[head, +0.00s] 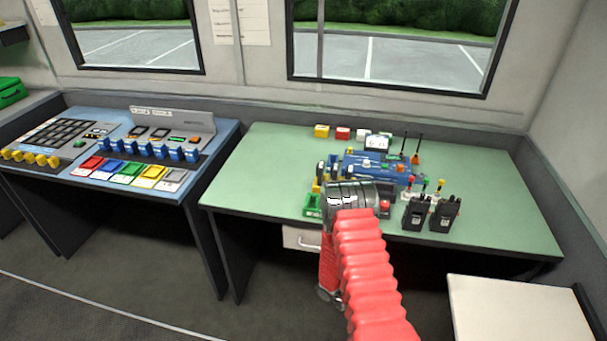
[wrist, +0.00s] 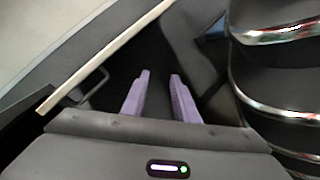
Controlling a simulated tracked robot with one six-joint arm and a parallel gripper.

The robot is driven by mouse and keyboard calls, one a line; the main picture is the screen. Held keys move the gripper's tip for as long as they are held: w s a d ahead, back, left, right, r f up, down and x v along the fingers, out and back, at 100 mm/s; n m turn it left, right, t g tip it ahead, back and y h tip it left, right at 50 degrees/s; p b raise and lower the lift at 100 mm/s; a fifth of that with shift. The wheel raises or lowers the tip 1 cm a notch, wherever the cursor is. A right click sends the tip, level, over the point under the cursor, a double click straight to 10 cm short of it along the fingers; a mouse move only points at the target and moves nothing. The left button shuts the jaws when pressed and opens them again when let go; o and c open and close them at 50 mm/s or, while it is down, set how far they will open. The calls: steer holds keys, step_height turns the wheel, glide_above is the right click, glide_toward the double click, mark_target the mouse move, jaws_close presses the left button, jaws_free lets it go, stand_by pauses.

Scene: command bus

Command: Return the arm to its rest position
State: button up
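My arm, in a red ribbed sleeve (head: 368,270), rises from the bottom of the head view to a dark grey joint (head: 350,196) in front of the green table. In the head view my gripper's fingers cannot be made out. In the wrist view my gripper (wrist: 158,82) shows two pale purple fingers, spaced apart, with nothing between them. Dark floor or furniture lies beyond the fingertips, and they touch nothing that I can see.
The green table (head: 490,185) holds blue equipment (head: 365,165) and two black radios (head: 431,213). A blue console desk (head: 215,135) stands left. A white-topped cabinet (head: 520,308) is at the lower right. A drawer (head: 300,239) hangs under the table. Dark floor is open at lower left.

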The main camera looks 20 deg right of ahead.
steer(key=w+a+r+n+t+y, duration=0.1)
steer(key=w+a+r+t+y, duration=0.35)
steer(key=a+r, duration=0.5)
steer(key=w+a+r+t+y, duration=0.3)
steer(key=a+r+t, duration=0.3)
steer(key=r, duration=0.6)
steer(key=s+a+r+t+y, duration=0.1)
steer(key=a+r+t, duration=0.2)
steer(key=r, duration=0.7)
steer(key=s+a+r+t+y, duration=0.1)
steer(key=a+r+t, duration=0.3)
steer(key=r, duration=0.6)
steer(key=shift+s+a+n+t, duration=0.25)
steer(key=shift+s+n+t, duration=0.15)
steer(key=shift+s+t, duration=0.5)
steer(key=shift+w, duration=0.15)
